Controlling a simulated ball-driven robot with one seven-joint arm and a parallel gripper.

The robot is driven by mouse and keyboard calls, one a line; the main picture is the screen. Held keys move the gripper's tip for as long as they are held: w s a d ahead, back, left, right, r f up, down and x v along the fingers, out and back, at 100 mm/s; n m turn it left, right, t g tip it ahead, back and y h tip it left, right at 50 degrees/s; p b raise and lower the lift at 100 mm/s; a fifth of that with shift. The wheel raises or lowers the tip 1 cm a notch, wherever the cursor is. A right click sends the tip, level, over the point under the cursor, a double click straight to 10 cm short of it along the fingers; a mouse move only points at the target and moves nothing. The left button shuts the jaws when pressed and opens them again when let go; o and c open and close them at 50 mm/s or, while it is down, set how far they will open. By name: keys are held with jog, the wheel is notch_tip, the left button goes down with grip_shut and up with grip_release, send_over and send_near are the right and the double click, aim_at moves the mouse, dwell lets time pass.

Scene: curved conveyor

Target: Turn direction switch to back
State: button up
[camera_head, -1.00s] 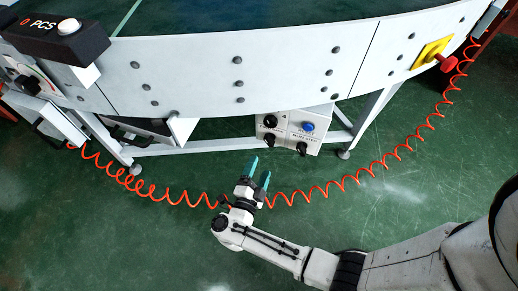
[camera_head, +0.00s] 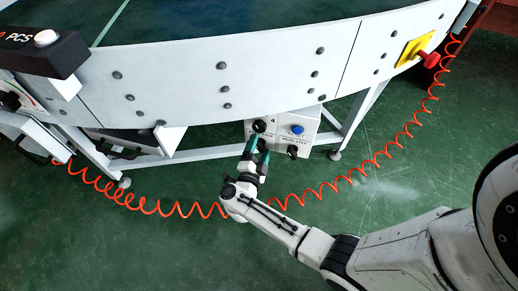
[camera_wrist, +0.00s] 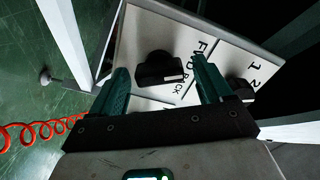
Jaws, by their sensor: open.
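The direction switch is a black knob (camera_wrist: 158,68) on a pale panel beside the printed words FWD and BACK. In the wrist view it appears between the two teal fingers of my gripper (camera_wrist: 163,76), with gaps on both sides. My gripper is open and empty. In the head view my gripper (camera_head: 259,148) is in front of the lower left part of the white control box (camera_head: 312,122), partly covering it. I cannot tell the fingers' exact depth from the knob.
Another black knob (camera_wrist: 240,88) marked 1 and 2 sits close to the right finger. The box also has a blue button (camera_head: 297,129). The conveyor's white side wall (camera_head: 180,98) overhangs the box. A coiled orange cable (camera_head: 330,188) crosses below my arm.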

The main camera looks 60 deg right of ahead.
jog(key=c, duration=1)
jog(key=shift+o, duration=0.2)
jog(key=shift+f, duration=0.1)
jog(key=shift+f+m+b, duration=0.1)
jog(key=shift+m+b, duration=0.65)
jog(key=shift+m, duration=0.25)
jog(key=m+b, duration=0.2)
jog(key=m, duration=0.1)
jog(key=shift+f, duration=0.1)
jog(key=m+b, duration=0.2)
jog(key=m, duration=0.4)
jog(key=shift+s+m+b, duration=0.1)
jog(key=shift+m+b, duration=0.25)
jog(key=shift+m, duration=0.05)
